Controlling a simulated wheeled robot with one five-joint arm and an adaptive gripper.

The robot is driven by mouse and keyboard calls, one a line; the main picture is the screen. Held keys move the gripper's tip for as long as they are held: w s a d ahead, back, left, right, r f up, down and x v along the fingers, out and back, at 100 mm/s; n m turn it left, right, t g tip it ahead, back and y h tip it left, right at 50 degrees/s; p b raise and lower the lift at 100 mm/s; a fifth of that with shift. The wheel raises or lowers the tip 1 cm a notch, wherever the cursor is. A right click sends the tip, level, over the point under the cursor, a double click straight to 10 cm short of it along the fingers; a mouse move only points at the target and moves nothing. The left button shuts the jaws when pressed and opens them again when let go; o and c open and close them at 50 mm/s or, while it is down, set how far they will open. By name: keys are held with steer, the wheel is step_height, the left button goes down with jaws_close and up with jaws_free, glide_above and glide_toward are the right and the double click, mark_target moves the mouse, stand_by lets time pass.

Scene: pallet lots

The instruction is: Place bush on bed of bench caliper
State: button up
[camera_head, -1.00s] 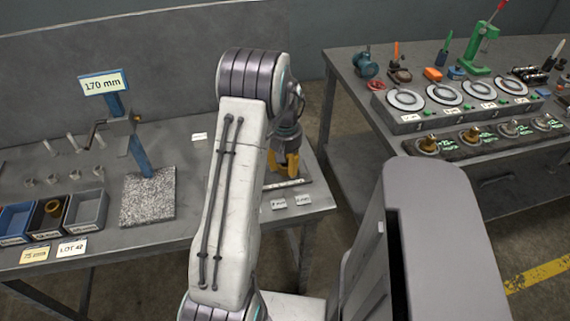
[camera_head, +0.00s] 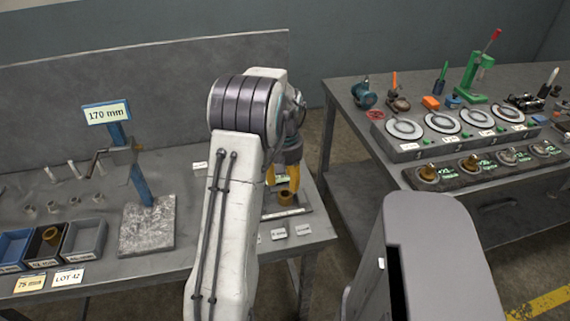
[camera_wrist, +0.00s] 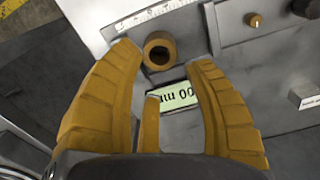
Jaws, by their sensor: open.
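The bush (camera_wrist: 159,50), a short brass-brown ring with a dark bore, stands upright on the bench caliper (camera_wrist: 178,104), beside its green display. In the head view the bush (camera_head: 285,198) shows below my fingertips, on the caliper (camera_head: 287,212) at the right end of the left bench. My gripper (camera_wrist: 164,56) is open, its yellow fingers spread either side of the bush and display. The gripper (camera_head: 286,180) also shows just above the bush in the head view. My arm hides part of the caliper there.
Bins (camera_head: 84,242) stand at the bench's left; the middle one holds another brass part (camera_head: 50,237). A granite plate (camera_head: 147,230) with a blue post and a 170 mm sign (camera_head: 107,113) stands left of my arm. A second bench (camera_head: 445,130) with gauges is at right.

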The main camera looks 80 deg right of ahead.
mark_target(285, 193)
step_height(285, 193, up, 6)
steer(key=b, duration=0.1)
steer(key=w+a+r+n+t+h, duration=0.1)
steer(key=w+a+r+n, duration=0.25)
steer(key=w+a, duration=0.75)
steer(key=w+a+r+n, duration=0.35)
steer(key=w+a, duration=0.55)
steer(key=w, duration=0.4)
steer(key=s+a+f+n, duration=0.1)
steer(key=a+n, duration=0.1)
steer(key=a, duration=0.6)
steer(key=s+a+n+t, duration=0.1)
steer(key=a+n, duration=0.2)
steer(key=a, duration=0.6)
steer(key=s+a+f+n+t+y, duration=0.1)
steer(key=a+n, duration=0.1)
steer(key=a, duration=0.6)
steer(key=shift+s+a+f+n, duration=0.25)
steer(key=shift+s+f+n, duration=0.05)
steer(key=shift+n, duration=0.1)
